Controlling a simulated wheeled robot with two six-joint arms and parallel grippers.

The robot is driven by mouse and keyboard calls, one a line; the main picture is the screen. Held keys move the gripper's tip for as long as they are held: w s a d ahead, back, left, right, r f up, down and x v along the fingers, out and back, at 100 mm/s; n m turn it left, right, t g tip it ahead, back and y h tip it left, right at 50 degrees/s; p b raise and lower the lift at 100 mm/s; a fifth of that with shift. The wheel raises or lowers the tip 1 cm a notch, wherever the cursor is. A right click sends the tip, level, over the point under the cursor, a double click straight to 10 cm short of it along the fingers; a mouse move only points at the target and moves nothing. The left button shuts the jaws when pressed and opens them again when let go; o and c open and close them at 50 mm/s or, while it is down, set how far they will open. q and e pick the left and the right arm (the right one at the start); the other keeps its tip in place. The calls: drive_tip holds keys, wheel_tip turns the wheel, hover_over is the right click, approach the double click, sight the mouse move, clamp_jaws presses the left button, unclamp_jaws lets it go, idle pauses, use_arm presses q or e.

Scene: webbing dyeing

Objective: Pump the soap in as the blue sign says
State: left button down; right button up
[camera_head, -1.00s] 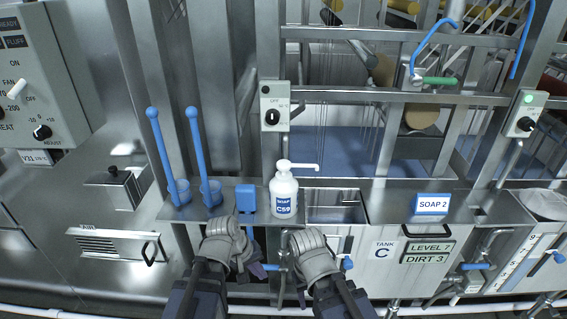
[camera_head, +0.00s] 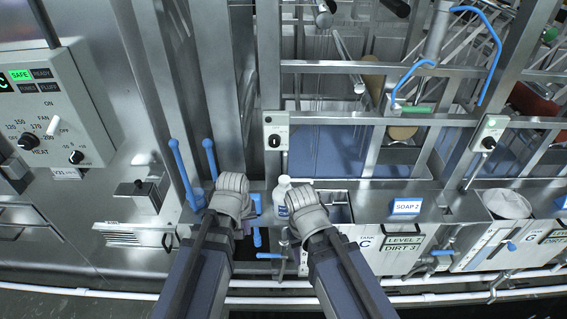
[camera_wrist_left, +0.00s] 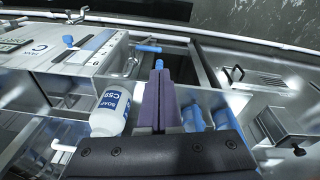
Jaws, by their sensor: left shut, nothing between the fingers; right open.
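The white soap bottle (camera_head: 282,190) with a blue label stands on the metal ledge, partly hidden behind my right gripper. It also shows in the left wrist view (camera_wrist_left: 110,108), left of the fingers, its label reading SOAP C59. The blue-framed sign (camera_head: 406,206) reads SOAP 2 and stands on the ledge to the right, above tank C (camera_head: 368,243). My left gripper (camera_head: 236,208) is just left of the bottle; its purple fingers (camera_wrist_left: 158,102) are shut and empty. My right gripper (camera_head: 304,212) is open at the bottle's right front; whether it touches the bottle is unclear.
A tank opening (camera_head: 338,207) lies right of the bottle. A switch box (camera_head: 275,131) is mounted above it. Metal rails cross behind the ledge.

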use_arm(q)
drive_tip(key=w+r+n+t+p, duration=0.1)
drive_tip(key=w+r+n+p, duration=0.3)
drive_tip(key=r, duration=0.2)
wheel_tip(320, 180, up, 9)
drive_tip(key=n+t+h+p, duration=0.3)
drive_tip(key=n+t, duration=0.3)
drive_tip(key=n, duration=1)
hover_over(282, 181)
drive_tip(key=shift+w, duration=0.1)
use_arm(e)
wheel_tip(282, 181, up, 9)
drive_tip(key=shift+f, duration=0.2)
use_arm(q)
drive_tip(key=shift+f+b, duration=0.15)
drive_tip(key=shift+b, duration=0.2)
use_arm(e)
drive_tip(key=shift+f, duration=0.1)
use_arm(q)
wheel_tip(282, 181, down, 9)
drive_tip(key=b, duration=0.8)
drive_tip(key=shift+b, duration=0.3)
use_arm(e)
wheel_tip(282, 181, down, 9)
use_arm(q)
drive_tip(key=shift+f+b, duration=0.25)
drive_tip(key=shift+b, duration=0.15)
use_arm(e)
drive_tip(key=shift+f, duration=0.25)
